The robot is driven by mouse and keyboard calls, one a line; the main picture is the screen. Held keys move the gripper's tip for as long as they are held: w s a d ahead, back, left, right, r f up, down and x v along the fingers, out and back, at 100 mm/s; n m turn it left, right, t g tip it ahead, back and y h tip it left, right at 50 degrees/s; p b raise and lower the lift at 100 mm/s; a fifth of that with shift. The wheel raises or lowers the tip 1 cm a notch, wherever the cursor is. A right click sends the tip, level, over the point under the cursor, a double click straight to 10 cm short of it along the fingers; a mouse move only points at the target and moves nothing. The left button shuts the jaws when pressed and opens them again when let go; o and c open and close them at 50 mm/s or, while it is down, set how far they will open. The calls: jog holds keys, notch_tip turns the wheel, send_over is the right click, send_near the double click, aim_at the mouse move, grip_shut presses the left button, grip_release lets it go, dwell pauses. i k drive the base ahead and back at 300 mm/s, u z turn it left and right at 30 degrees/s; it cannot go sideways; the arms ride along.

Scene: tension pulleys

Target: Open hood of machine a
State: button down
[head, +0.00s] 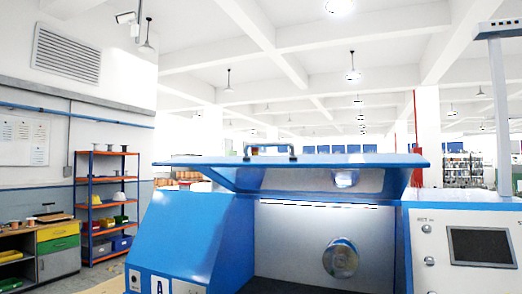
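Machine A (188,235) is a blue and white cabinet at the front centre, with a letter "A" label on its lower left front. Its blue hood (385,160) is raised, tilted up over the opening. A dark handle (269,146) stands on the hood's top edge. The interior shows pale walls and a round metal part (341,258). My gripper is not in this view, so its state and its place relative to the hood are hidden.
A control panel with a dark screen (481,246) is at the right, with a pale post (500,110) rising behind it. An orange and blue shelf (103,205) and a drawer cabinet (57,245) stand at the left. Some floor shows between them and the machine.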

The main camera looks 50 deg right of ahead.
aim_at(348, 175)
jog(key=k, duration=0.35)
jog(key=z, duration=0.65)
